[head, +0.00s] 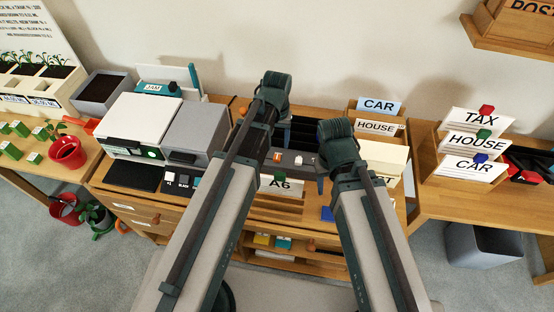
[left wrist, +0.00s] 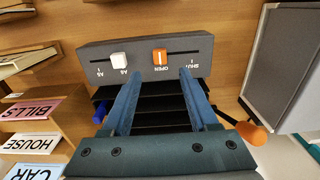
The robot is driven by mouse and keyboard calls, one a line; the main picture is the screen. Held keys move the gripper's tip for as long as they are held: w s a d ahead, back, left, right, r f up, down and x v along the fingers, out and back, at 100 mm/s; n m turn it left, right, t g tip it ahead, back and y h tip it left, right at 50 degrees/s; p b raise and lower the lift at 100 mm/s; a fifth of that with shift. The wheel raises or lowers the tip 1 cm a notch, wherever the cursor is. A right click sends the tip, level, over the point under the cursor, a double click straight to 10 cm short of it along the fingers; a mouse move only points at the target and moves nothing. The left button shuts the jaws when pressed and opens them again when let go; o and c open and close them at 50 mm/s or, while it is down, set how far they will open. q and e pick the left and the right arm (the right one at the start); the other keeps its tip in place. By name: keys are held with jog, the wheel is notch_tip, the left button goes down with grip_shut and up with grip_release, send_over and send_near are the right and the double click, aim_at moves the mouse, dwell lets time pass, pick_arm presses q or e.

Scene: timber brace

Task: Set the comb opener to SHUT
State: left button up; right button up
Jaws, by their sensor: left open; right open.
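The comb opener's grey panel (left wrist: 145,58) spans the top of the left wrist view, with its lettering upside down. Its orange slider (left wrist: 159,57) stands at the OPEN mark; the SHUT mark is at the right end of that slot. A white slider (left wrist: 119,60) sits in the other slot. The orange slider (head: 277,156) also shows in the head view. My left gripper (left wrist: 160,75) is open and empty, its blue fingers pointing at the panel on either side of the orange slider, with no visible contact. My right gripper (head: 322,178) is to the right of the panel; its fingers are mostly hidden.
A black slotted rack (left wrist: 158,103) lies under my left fingers. An orange knob (left wrist: 254,133) is close to their right. A grey and white machine (head: 140,118) stands left of the opener. Card holders labelled CAR and HOUSE (head: 376,127) stand to the right.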

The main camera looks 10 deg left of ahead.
aim_at(277, 156)
pick_arm(q)
notch_tip(277, 156, down, 8)
jog(key=b, duration=0.6)
jog(key=shift+r+b, duration=0.1)
jog(key=shift+b, duration=0.2)
pick_arm(e)
notch_tip(277, 156, down, 8)
jog(key=shift+r, duration=0.15)
pick_arm(q)
jog(key=shift+r, duration=0.1)
jog(key=shift+c, duration=0.2)
grip_shut()
